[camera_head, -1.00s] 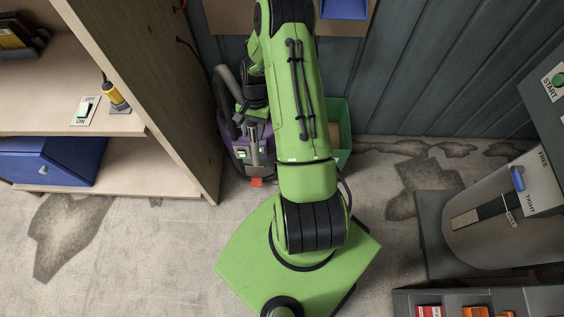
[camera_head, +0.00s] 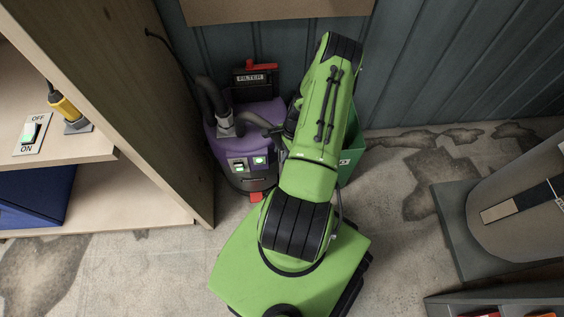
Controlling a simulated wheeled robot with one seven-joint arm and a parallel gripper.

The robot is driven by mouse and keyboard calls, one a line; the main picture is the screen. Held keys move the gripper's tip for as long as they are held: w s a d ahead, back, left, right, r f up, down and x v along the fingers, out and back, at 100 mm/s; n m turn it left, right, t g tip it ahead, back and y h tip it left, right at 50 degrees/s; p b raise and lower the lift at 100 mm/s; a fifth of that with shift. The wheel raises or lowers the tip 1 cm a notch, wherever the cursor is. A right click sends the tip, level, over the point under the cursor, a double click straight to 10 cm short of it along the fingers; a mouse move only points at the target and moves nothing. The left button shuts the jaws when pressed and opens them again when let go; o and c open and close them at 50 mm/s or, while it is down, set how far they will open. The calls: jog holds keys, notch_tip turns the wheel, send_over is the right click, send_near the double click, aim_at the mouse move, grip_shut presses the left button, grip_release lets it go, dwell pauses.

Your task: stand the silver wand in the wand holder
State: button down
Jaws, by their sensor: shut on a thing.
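I cannot make out the silver wand or the wand holder in the head view. My green arm stands in the middle and leans to the upper right, and its far part is hidden behind its own upper link. My gripper and whatever it holds are not visible. Beside the arm on the left is a purple vacuum (camera_head: 250,146) with dark grey hoses, two lit switches and a red-handled filter box (camera_head: 253,78).
A green bin (camera_head: 354,142) stands partly behind my arm. A wooden shelf unit (camera_head: 175,110) on the left holds a yellow-handled tool (camera_head: 64,105) and an on/off switch (camera_head: 32,134). A grey rounded machine (camera_head: 505,195) stands at right. Some floor is clear on both sides.

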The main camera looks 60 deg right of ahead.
notch_tip(320, 180, down, 5)
jog(key=shift+f+b, duration=0.2)
jog(key=shift+b, duration=0.6)
jog(key=shift+f, duration=0.1)
jog(key=c, duration=0.6)
grip_release()
jog(key=shift+c, duration=0.2)
jog(key=p+v, duration=0.5)
jog(key=v, duration=0.7)
jog(key=w+a+r+n+h, duration=0.1)
jog(key=w+a+r+n, duration=0.25)
jog(key=r, duration=0.55)
jog(key=w+a+r+n+h, duration=0.1)
jog(key=w+a+r+n, duration=0.25)
jog(key=r, duration=0.55)
jog(key=w+a+r+n+h, duration=0.1)
jog(key=w+a+r+n, duration=0.3)
jog(key=r, duration=0.5)
jog(key=s+a+r+n+t+h, duration=0.1)
jog(key=s+a+r+n, duration=0.35)
jog(key=a+r, duration=0.45)
jog(key=s+a+r+n+t+y, duration=0.1)
jog(key=s+a+r+n+t, duration=0.2)
jog(key=s+a+r+n, duration=0.2)
jog(key=s+a+n, duration=0.3)
jog(key=s+a, duration=0.1)
jog(key=s, duration=0.1)
jog(key=shift+a+b, duration=0.3)
jog(key=shift+a, duration=0.05)
